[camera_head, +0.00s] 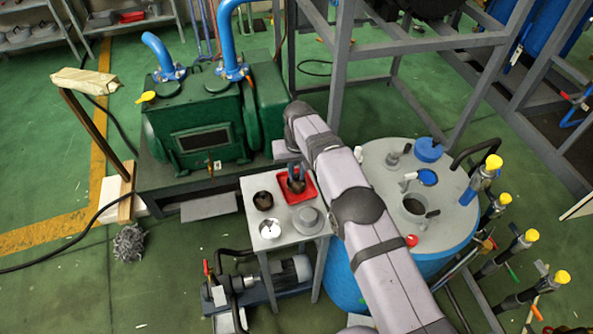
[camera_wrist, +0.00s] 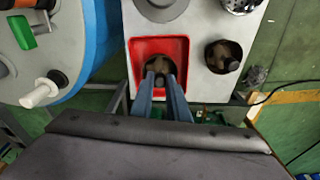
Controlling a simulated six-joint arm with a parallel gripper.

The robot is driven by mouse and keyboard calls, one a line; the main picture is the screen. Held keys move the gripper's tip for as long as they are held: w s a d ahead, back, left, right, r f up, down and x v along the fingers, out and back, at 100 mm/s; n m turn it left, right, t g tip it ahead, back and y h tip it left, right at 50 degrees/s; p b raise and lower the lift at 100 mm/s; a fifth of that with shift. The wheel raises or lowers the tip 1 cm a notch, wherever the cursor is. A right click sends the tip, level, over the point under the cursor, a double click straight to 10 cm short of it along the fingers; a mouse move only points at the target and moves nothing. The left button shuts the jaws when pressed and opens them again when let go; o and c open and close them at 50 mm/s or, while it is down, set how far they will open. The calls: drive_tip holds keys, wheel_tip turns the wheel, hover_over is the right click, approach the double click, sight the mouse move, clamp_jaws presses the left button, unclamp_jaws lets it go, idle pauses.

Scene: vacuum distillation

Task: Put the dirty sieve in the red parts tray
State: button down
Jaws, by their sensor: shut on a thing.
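The red parts tray (camera_head: 309,193) lies on a small pale side table; it also shows in the wrist view (camera_wrist: 140,48). My gripper (camera_head: 296,172) is over the tray. Its two blue fingers (camera_wrist: 159,80) are shut on the knob of a brown, dirty-looking sieve (camera_head: 296,186), which also shows in the wrist view (camera_wrist: 157,66). The sieve lies within the tray's outline. I cannot tell whether it touches the tray floor. The fingers hide part of it.
A dark cup with brown contents (camera_head: 263,200), a shiny perforated sieve (camera_head: 270,229) and a round grey lid (camera_head: 307,220) share the table. The green pump (camera_head: 205,125) stands behind left. The blue tank (camera_head: 455,235) with a grey top is at right.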

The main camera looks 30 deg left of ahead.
sight(297, 190)
drive_tip(key=shift+f, duration=0.15)
drive_tip(key=shift+f+b, duration=0.15)
drive_tip(key=shift+b, duration=0.15)
drive_tip(key=c, duration=1.7)
unclamp_jaws()
drive_tip(key=shift+r+p, duration=0.35)
drive_tip(key=r+b, duration=0.1)
drive_tip(key=r, duration=0.6)
drive_tip(key=s+d+r+b, duration=0.1)
drive_tip(key=r, duration=0.3)
drive_tip(key=shift+r+b, duration=0.3)
drive_tip(key=shift+r, duration=0.05)
